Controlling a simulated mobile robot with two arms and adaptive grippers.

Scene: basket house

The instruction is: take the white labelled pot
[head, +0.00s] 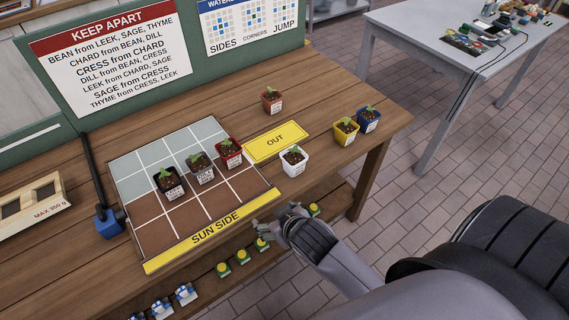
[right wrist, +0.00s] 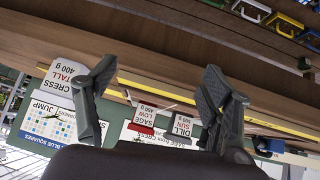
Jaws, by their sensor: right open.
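The white labelled pot (head: 293,162) stands upright on the bench with a small seedling, just right of the grid board's corner and below the yellow OUT card. In the right wrist view, which is upside down, a white label reading CRESS TALL 400 g (right wrist: 62,80) shows at the left, beside the left-hand finger and not between the fingers. My right gripper (head: 268,222) is open and empty at the bench's front edge, nearer to me than the pot and apart from it. It also shows in the right wrist view (right wrist: 157,88), fingers spread. My left gripper is out of view.
Two dark pots (head: 170,183) and a red pot (head: 229,153) stand on the grid board (head: 215,205).

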